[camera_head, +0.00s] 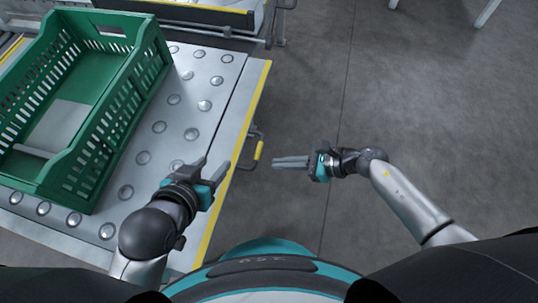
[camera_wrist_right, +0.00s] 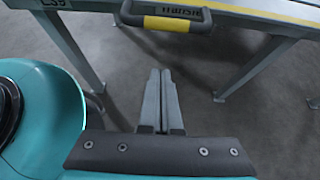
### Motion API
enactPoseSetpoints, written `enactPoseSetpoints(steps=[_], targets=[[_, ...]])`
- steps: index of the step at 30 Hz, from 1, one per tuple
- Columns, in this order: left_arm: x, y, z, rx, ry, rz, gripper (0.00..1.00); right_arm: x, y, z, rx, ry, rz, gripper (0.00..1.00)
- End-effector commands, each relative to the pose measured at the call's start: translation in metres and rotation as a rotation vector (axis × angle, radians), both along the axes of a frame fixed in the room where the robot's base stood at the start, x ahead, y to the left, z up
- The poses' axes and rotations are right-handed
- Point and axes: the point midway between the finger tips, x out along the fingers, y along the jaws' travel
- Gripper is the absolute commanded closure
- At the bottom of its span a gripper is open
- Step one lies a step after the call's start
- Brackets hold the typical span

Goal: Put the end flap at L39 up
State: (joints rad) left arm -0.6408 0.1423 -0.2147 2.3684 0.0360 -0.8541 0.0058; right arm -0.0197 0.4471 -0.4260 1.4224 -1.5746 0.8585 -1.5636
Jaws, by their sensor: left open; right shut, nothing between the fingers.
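The ball-topped table (camera_head: 222,66) has a yellow-striped right edge, and a narrow strip beyond a dark seam lies level with its top. I cannot tell whether that strip is the end flap. A dark handle with a yellow grip (camera_head: 259,150) sticks out below this edge; it also shows in the right wrist view (camera_wrist_right: 166,22).
A green slotted crate (camera_head: 128,62) stands on the table at left, with a grey panel in view inside. Grey table legs (camera_wrist_right: 75,45) show in the right wrist view. The floor (camera_head: 400,85) to the right is clear.

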Motion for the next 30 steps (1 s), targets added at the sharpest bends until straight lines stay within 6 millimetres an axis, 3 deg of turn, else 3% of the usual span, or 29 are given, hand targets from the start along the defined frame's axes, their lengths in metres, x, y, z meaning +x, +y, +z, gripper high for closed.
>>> enactPoseSetpoints(steps=[11,19,30], targets=[[0.009,-0.023,0.004,-0.100,-0.181,-0.019,0.49,0.009,0.027,-0.018,0.001,0.000,-0.001,1.00],[0.006,-0.012,0.004,-0.049,-0.092,-0.011,0.49,0.010,0.032,0.015,0.001,-0.003,0.000,1.00],[0.005,-0.008,0.002,-0.033,-0.065,-0.008,0.49,0.011,0.034,0.023,0.001,0.002,-0.001,1.00]])
